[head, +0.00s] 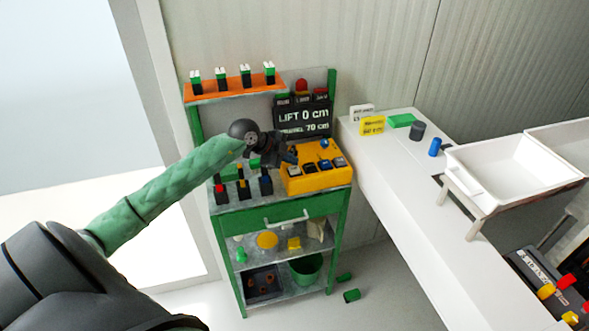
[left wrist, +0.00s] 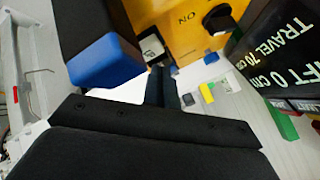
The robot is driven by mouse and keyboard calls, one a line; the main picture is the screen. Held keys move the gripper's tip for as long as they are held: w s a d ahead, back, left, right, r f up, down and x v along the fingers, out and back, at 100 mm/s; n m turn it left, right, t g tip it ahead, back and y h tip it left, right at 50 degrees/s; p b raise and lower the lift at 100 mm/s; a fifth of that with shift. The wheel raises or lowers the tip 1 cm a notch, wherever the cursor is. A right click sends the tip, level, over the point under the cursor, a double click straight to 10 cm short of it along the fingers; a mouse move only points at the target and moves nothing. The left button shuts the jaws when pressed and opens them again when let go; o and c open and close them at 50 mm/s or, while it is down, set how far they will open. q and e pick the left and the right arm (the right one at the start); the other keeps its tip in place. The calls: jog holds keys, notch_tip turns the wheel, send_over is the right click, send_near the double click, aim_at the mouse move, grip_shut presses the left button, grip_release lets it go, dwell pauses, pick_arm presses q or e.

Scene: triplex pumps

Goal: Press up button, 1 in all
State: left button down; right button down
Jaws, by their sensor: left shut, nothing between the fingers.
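The yellow control box (head: 318,181) stands on the green cart's top, with several dark, white and blue controls on it. Which one is the up button I cannot tell in the head view. My left gripper (head: 291,156) is shut and empty, over the left part of the box. In the left wrist view the shut fingertips (left wrist: 161,70) are close to a white-faced button (left wrist: 152,46) in a dark frame on the yellow panel (left wrist: 172,22). Whether they touch it I cannot tell. A black knob (left wrist: 219,19) sits beside it, near the word ON. My right gripper is out of view.
A dark display (head: 303,118) behind the box reads LIFT 0 cm, TRAVEL 70 cm. Several black tools with coloured ends (head: 243,187) stand left of the box. A blue-ended black block (left wrist: 106,60) is close to the gripper. An orange shelf (head: 236,87) is above; a white counter (head: 400,170) is right.

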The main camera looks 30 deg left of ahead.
aim_at(291, 169)
pick_arm(q)
jog(key=shift+f, duration=0.35)
dwell(0.6)
jog(key=shift+f, duration=0.3)
dwell(0.7)
jog(key=shift+f, duration=0.25)
dwell(0.4)
jog(key=shift+r+p, duration=0.55)
jog(key=shift+r, duration=0.4)
jog(key=shift+r+p, duration=1.75)
jog(key=shift+r, duration=0.75)
